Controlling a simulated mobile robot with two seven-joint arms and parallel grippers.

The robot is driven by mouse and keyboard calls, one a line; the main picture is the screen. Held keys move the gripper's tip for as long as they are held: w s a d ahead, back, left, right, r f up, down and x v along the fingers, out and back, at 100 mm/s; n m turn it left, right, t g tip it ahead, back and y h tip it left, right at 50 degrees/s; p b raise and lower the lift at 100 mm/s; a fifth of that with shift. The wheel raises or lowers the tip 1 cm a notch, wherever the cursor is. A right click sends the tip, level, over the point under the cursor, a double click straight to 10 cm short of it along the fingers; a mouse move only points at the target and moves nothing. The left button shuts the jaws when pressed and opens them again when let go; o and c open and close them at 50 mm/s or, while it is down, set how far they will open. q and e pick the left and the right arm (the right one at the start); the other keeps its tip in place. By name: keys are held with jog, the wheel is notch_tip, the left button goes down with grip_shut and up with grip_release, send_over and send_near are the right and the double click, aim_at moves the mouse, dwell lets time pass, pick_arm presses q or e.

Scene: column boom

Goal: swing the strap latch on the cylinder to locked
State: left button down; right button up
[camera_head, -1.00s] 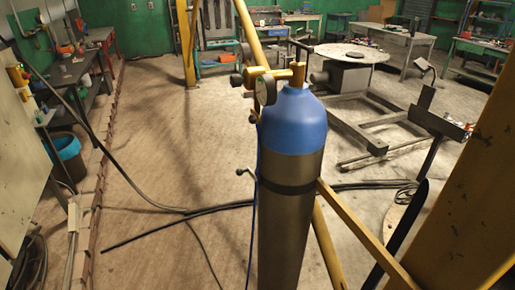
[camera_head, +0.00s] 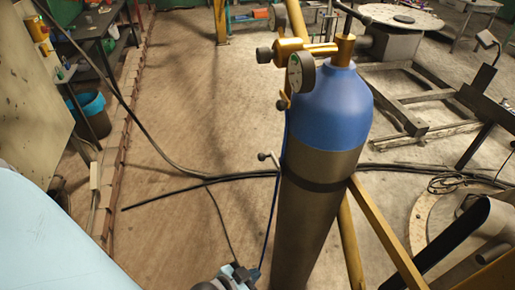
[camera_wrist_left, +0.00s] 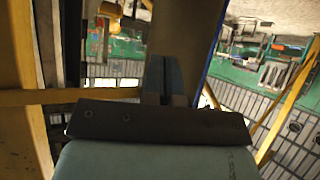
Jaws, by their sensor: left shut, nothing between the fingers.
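The gas cylinder (camera_head: 312,220) stands upright in the middle of the head view, with a blue shoulder and a dark grey body. A dark strap (camera_head: 316,181) goes around it below the blue part. A small latch lever (camera_head: 268,158) with a knob sticks out at the strap's left side. My left gripper (camera_head: 240,275) shows at the bottom edge, left of the cylinder and below the lever, apart from the lever. In the left wrist view its fingers (camera_wrist_left: 165,78) are together and empty, with the dark cylinder (camera_wrist_left: 185,35) behind them. My right gripper is not in view.
A brass valve with a gauge (camera_head: 301,72) tops the cylinder. A yellow bar (camera_head: 385,230) runs from the strap towards the lower right. Black hoses (camera_head: 190,190) lie on the floor behind. The floor left of the cylinder is otherwise clear.

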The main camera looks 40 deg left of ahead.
pick_arm(q)
jog(key=w+a+r+m+g+h+b, duration=0.1)
jog(key=w+a+r+m+h, duration=0.1)
jog(key=w+a+r, duration=0.45)
jog(key=w+a+r+m+h+b, duration=0.15)
jog(key=w+a+r, duration=0.25)
jog(key=w+r, duration=0.45)
jog(key=w+a+r+m+g+y, duration=0.1)
jog(key=w+a+r, duration=0.3)
jog(key=a+r, duration=0.6)
notch_tip(320, 180, up, 4)
jog(key=shift+w+f+m+g+b, duration=0.1)
jog(key=shift+w+m+g+b, duration=0.3)
jog(key=shift+g, duration=0.4)
jog(key=p, duration=0.2)
send_near(268, 155)
jog(key=w+d+r, duration=0.1)
jog(key=w+d, duration=0.1)
jog(key=shift+w+d+f+p, duration=0.1)
jog(key=shift+w+f+p, duration=0.1)
jog(key=shift+f, duration=0.95)
jog(key=shift+w+d+f+p, duration=0.1)
jog(key=shift+w+f+p, duration=0.05)
jog(key=shift+f, duration=0.95)
jog(key=shift+w+f, duration=0.1)
jog(key=shift+w, duration=0.05)
